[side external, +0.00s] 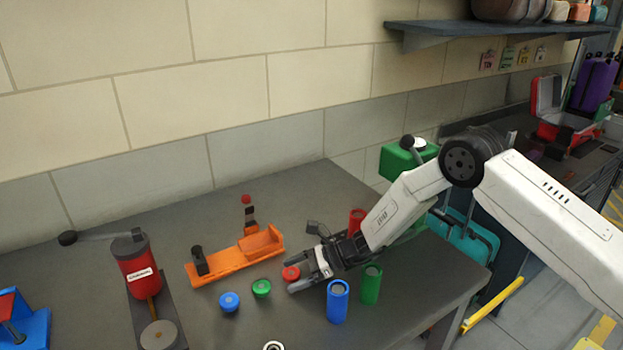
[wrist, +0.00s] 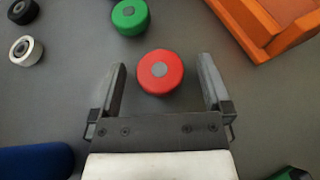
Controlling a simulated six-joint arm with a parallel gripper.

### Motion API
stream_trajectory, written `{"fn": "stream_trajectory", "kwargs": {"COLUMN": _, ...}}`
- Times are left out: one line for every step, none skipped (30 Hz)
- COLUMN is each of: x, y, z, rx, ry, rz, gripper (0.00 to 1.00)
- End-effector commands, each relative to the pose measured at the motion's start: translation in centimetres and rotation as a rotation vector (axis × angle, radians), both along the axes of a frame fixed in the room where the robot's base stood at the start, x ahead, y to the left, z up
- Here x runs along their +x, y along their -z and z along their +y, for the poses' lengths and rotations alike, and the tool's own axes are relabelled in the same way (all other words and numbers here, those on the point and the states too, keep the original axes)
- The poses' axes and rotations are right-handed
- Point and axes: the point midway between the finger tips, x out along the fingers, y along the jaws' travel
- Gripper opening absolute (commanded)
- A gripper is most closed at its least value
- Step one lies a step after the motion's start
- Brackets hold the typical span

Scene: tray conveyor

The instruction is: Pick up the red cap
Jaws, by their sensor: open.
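The red cap (wrist: 160,72) is a short round disc with a grey centre, lying on the dark table. In the side external view the red cap (side external: 291,273) sits at the tips of my gripper (side external: 291,278). In the wrist view my gripper (wrist: 162,80) is open, with one finger on each side of the red cap near the tips. Gaps show between the cap and both fingers. I cannot tell exactly how high the fingers are above the table.
A green cap (side external: 261,288) and a blue cap (side external: 229,301) lie to the left. An orange fixture (side external: 235,262) stands behind. A blue cylinder (side external: 338,302), a green cylinder (side external: 371,285) and a red cylinder (side external: 356,221) stand close around my gripper. A red press-like device (side external: 140,262) is further left.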

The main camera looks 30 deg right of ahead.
Motion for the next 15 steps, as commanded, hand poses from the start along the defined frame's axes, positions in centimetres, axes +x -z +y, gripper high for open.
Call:
{"fn": "stream_trajectory", "kwargs": {"x": 0.01, "y": 0.02, "z": 0.01, "rx": 0.0, "ry": 0.0, "rz": 0.0, "gripper": 1.0}}
{"fn": "stream_trajectory", "kwargs": {"x": 0.0, "y": 0.01, "z": 0.01, "rx": 0.0, "ry": 0.0, "rz": 0.0, "gripper": 1.0}}
{"fn": "stream_trajectory", "kwargs": {"x": 0.0, "y": 0.01, "z": 0.0, "rx": 0.0, "ry": 0.0, "rz": 0.0, "gripper": 1.0}}
{"fn": "stream_trajectory", "kwargs": {"x": 0.0, "y": 0.01, "z": 0.0, "rx": 0.0, "ry": 0.0, "rz": 0.0, "gripper": 1.0}}
{"fn": "stream_trajectory", "kwargs": {"x": 0.0, "y": 0.01, "z": 0.0, "rx": 0.0, "ry": 0.0, "rz": 0.0, "gripper": 1.0}}
{"fn": "stream_trajectory", "kwargs": {"x": 0.0, "y": 0.0, "z": -0.01, "rx": 0.0, "ry": 0.0, "rz": 0.0, "gripper": 1.0}}
{"fn": "stream_trajectory", "kwargs": {"x": 0.0, "y": 0.01, "z": -0.01, "rx": 0.0, "ry": 0.0, "rz": 0.0, "gripper": 1.0}}
{"fn": "stream_trajectory", "kwargs": {"x": 0.0, "y": 0.01, "z": -0.01, "rx": 0.0, "ry": 0.0, "rz": 0.0, "gripper": 1.0}}
{"fn": "stream_trajectory", "kwargs": {"x": -0.01, "y": -0.01, "z": -0.02, "rx": 0.0, "ry": 0.0, "rz": 0.0, "gripper": 1.0}}
{"fn": "stream_trajectory", "kwargs": {"x": -0.01, "y": -0.01, "z": -0.02, "rx": 0.0, "ry": 0.0, "rz": 0.0, "gripper": 1.0}}
{"fn": "stream_trajectory", "kwargs": {"x": -0.01, "y": -0.01, "z": -0.02, "rx": 0.0, "ry": 0.0, "rz": 0.0, "gripper": 1.0}}
{"fn": "stream_trajectory", "kwargs": {"x": -0.01, "y": -0.01, "z": -0.02, "rx": 0.0, "ry": 0.0, "rz": 0.0, "gripper": 1.0}}
{"fn": "stream_trajectory", "kwargs": {"x": -0.01, "y": -0.01, "z": -0.02, "rx": 0.0, "ry": 0.0, "rz": 0.0, "gripper": 0.97}}
{"fn": "stream_trajectory", "kwargs": {"x": -0.01, "y": -0.01, "z": -0.03, "rx": 0.0, "ry": 0.0, "rz": 0.0, "gripper": 0.87}}
{"fn": "stream_trajectory", "kwargs": {"x": -0.01, "y": -0.01, "z": -0.03, "rx": 0.0, "ry": 0.0, "rz": 0.0, "gripper": 0.75}}
